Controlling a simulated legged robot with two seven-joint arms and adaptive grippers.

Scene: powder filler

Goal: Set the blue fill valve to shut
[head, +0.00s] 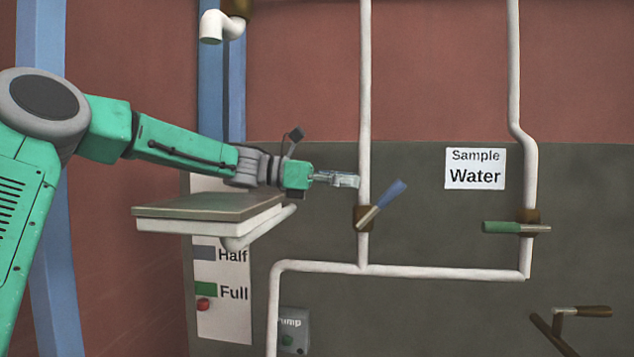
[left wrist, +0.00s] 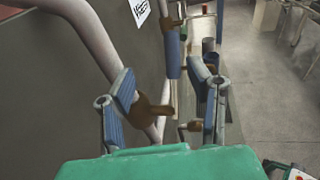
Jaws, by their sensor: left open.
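The blue fill valve has a brown body (head: 363,217) on a vertical white pipe. Its blue handle (head: 393,193) is tilted, pointing up and to the right, neither along the pipe nor square across it. In the left wrist view the blue handle (left wrist: 173,55) shows ahead, in the gap between my fingers. My left gripper (head: 350,180) is open and empty, just left of the pipe and a little above the valve body. Its two spread fingers also show in the left wrist view (left wrist: 164,85). My right gripper is in neither view.
A green-handled valve (head: 502,227) sits on the right pipe (head: 530,180) below the Sample Water sign (head: 475,168). A scale-like platform (head: 210,206) lies below my left forearm. A brown-handled lever (head: 582,311) is at lower right. A pump box (head: 294,332) is low on the wall.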

